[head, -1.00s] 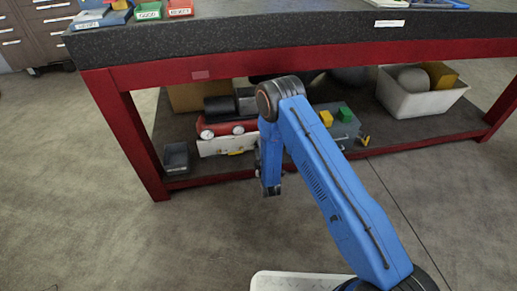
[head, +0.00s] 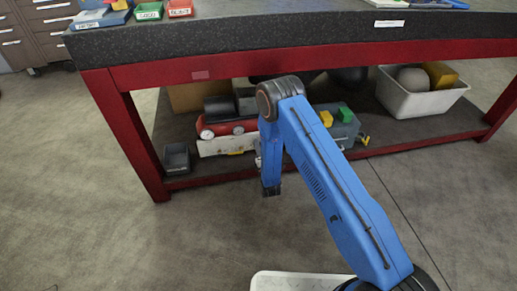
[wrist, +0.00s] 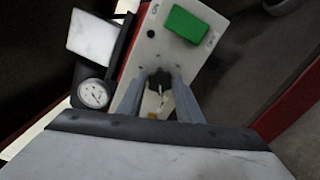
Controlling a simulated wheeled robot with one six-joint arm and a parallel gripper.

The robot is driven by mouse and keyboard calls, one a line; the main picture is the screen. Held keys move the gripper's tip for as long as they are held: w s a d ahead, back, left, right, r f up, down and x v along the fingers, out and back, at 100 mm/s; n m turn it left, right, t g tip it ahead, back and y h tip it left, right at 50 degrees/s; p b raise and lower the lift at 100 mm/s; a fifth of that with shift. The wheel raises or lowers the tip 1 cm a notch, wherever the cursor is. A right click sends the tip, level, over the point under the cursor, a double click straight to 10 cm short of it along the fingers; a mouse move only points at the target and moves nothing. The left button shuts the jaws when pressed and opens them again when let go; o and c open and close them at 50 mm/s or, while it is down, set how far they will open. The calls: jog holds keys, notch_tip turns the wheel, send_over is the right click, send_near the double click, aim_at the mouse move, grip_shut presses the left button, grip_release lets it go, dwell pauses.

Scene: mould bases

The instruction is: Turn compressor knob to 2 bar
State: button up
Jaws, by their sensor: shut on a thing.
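The compressor (head: 232,127) is red with a dark top and stands on the shelf under the bench in the head view. Its pale front panel (head: 222,146) faces me. In the wrist view the panel (wrist: 193,62) carries a green rectangular switch (wrist: 196,25) and a black knob (wrist: 160,80) with a pale pointer. My gripper (wrist: 162,84) is shut on the knob, with one finger on each side. A round white gauge (wrist: 93,94) sits left of the fingers; its reading is too small to tell. In the head view my arm hides the knob and the fingers.
The red bench frame (head: 125,130) and the bench top (head: 260,38) surround the shelf. A small dark bin (head: 176,160) stands left of the compressor. A grey case with yellow and green blocks (head: 343,115) is at right, then a white tub (head: 418,100).

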jog(key=shift+s+f, duration=0.1)
dwell(0.3)
jog(key=o, duration=1)
jog(key=shift+o, duration=0.2)
jog(key=v, duration=1.7)
jog(key=shift+s, duration=0.2)
